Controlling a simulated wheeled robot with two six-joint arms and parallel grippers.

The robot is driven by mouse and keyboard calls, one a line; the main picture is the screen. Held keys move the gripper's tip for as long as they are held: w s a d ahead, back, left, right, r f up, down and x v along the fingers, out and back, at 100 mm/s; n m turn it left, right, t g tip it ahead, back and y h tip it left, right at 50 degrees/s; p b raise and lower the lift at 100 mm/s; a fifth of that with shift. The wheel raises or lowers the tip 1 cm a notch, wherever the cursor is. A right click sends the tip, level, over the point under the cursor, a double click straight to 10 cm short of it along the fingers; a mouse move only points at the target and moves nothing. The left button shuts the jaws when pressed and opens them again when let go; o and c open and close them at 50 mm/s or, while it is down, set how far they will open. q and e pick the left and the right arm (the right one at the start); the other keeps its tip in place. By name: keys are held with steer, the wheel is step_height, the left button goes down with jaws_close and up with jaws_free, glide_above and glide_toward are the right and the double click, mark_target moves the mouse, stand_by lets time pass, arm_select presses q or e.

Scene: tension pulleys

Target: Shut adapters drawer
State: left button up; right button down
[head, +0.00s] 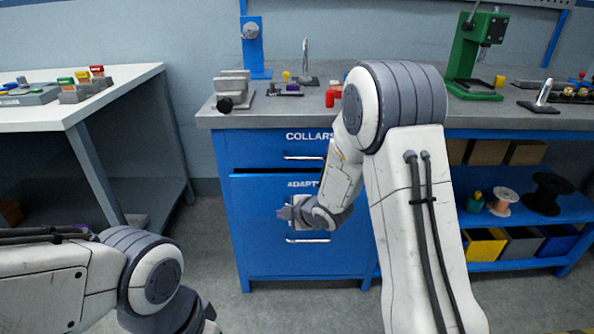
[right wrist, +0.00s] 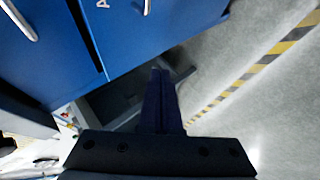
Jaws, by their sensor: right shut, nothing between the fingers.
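The adapters drawer (head: 262,245) is the lower blue front of the cabinet, with a pale bar handle and a label partly hidden by my right arm. A dark gap runs along its top edge, and its front seems to stand slightly proud of the cabinet. In the right wrist view the drawer front (right wrist: 150,35) fills the top, with its handle and an "A" showing. My right gripper (head: 284,213) is shut and empty in front of this drawer, above its handle. Its closed fingers (right wrist: 160,72) show beside the drawer's edge; contact cannot be told. My left gripper is out of view.
The collars drawer (head: 255,152) above looks closed. A grey worktop (head: 215,118) with tools and a green press (head: 470,60) lies over it. Shelves with spools and bins (head: 484,245) stand right. A white table (head: 90,110) stands left. Floor before the cabinet is clear.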

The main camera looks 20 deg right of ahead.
mark_target(303, 177)
steer(key=s+d+n+t+y+p, duration=0.2)
steer(key=d+n+t+y+p, duration=0.3)
steer(key=d, duration=0.7)
steer(key=shift+n+t, duration=0.5)
steer(key=x, duration=0.4)
steer(key=d+b+x, duration=0.1)
steer(key=x, duration=0.2)
steer(key=r+b+x, duration=0.1)
steer(key=x, duration=0.3)
steer(key=shift+w+d, duration=0.1)
steer(key=shift+w, duration=0.6)
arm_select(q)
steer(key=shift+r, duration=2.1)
arm_select(e)
steer(key=shift+w+d, duration=0.25)
steer(key=shift+w, duration=0.5)
steer(key=shift+f, duration=0.1)
steer(key=w+b, duration=0.2)
steer(key=w, duration=0.1)
steer(key=shift+d+f+b, duration=0.15)
steer(key=shift+d+b, duration=0.15)
steer(key=shift+d, duration=0.1)
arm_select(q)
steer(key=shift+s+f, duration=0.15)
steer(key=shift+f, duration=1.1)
arm_select(e)
steer(key=shift+w+d+r, duration=0.15)
steer(key=shift+w+r, duration=0.1)
steer(key=shift+r, duration=0.15)
steer(key=shift+s, duration=0.1)
